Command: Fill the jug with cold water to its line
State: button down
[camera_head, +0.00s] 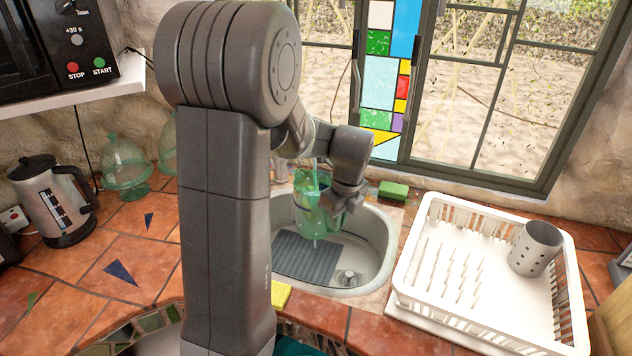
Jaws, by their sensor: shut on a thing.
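A green see-through jug (314,222) is held over the sink basin (378,240), towards its back left. My gripper (346,204) is shut on the jug from its right side. The jug looks roughly upright, above the grey ribbed mat (306,259) in the basin. My arm covers the left part of the sink and most of the tap area behind it.
A white dish rack (424,290) with a metal utensil cup (536,248) stands right of the sink. A green sponge (393,190) lies behind it, a yellow cloth (281,295) in front. A kettle (52,200) and green glass vessel (126,170) stand left.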

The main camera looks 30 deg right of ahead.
jog(key=shift+r, duration=0.15)
jog(key=s, duration=0.1)
jog(key=s+a+r, duration=0.1)
jog(key=s, duration=0.1)
jog(key=s+a+r+p, duration=0.1)
jog(key=shift+s, duration=0.3)
dwell(0.6)
